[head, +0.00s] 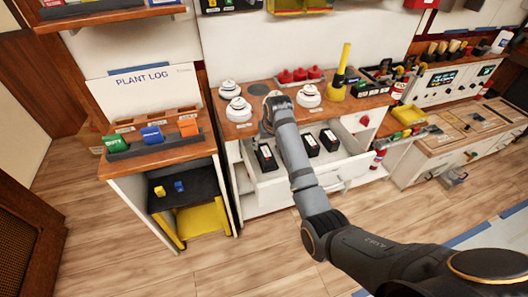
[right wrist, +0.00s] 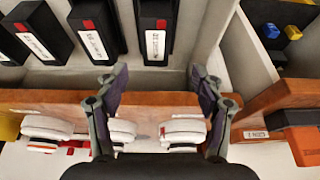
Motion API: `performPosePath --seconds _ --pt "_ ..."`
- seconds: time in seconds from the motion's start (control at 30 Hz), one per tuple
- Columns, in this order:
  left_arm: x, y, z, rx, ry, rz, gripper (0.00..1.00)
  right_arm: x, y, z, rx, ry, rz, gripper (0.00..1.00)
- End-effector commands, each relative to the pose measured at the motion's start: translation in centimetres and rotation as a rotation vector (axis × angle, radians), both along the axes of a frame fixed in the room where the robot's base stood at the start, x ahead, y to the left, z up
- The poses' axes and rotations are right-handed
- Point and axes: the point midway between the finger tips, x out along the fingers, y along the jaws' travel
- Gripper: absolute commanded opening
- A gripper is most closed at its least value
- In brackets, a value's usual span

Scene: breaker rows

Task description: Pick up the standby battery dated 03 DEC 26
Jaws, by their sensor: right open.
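Several black standby batteries with white labels and red marks stand in the open drawer (head: 345,157). In the head view one battery (head: 267,157) is left of my right arm and two more, (head: 310,146) and (head: 329,140), are right of it. In the right wrist view batteries show at the top left (right wrist: 37,32), top middle (right wrist: 93,30) and near the fingertips (right wrist: 156,30). The label dates are too small to read. My right gripper (right wrist: 158,75) is open and empty, above the drawer's back edge, its fingers apart from the batteries. My left gripper is not in view.
White round detectors (head: 309,96) stand on the wooden counter (head: 262,90) behind the drawer. A yellow funnel-like item (head: 341,75) stands right of them. A lower cabinet with a rack of coloured binders (head: 152,135) is at left. The floor (head: 190,270) in front is clear.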

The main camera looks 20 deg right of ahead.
Motion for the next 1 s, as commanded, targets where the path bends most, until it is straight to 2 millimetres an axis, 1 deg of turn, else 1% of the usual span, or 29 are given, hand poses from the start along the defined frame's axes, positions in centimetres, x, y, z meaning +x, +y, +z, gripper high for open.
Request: performPosePath --seconds 0.03,0.1,0.2,0.23,0.37,0.47,0.53,0.6,0.7,0.8,1.0 --pt "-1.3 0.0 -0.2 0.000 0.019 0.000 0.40 0.2 0.0 -0.8 -0.001 0.003 0.000 0.68" --pt "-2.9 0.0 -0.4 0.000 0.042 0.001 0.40 0.7 0.0 -2.1 -0.001 0.005 0.000 0.68" --pt "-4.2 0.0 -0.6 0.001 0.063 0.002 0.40 1.4 0.0 -3.6 -0.001 0.002 0.000 0.68" --pt "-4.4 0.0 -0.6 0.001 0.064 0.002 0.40 1.5 0.0 -3.8 -0.001 0.002 0.000 0.68" --pt "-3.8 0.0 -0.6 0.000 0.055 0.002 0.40 1.8 -0.1 -4.4 -0.001 0.000 0.000 0.68" --pt "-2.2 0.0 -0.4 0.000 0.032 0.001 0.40 1.9 -0.1 -4.7 -0.001 0.001 0.000 0.68" --pt "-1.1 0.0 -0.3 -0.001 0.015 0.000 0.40 2.1 -0.3 -5.7 -0.002 0.003 -0.001 0.68" --pt "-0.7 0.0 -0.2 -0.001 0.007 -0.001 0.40 2.4 -0.6 -7.0 -0.002 0.004 -0.001 0.68" --pt "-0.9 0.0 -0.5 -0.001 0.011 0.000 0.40 3.0 -0.6 -8.5 -0.001 0.002 0.000 0.68" --pt "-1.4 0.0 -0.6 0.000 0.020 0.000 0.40 3.3 -0.6 -9.3 -0.001 0.001 0.000 0.68" --pt "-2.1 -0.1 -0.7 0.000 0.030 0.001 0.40 3.4 -0.6 -9.4 -0.001 -0.001 0.000 0.68"
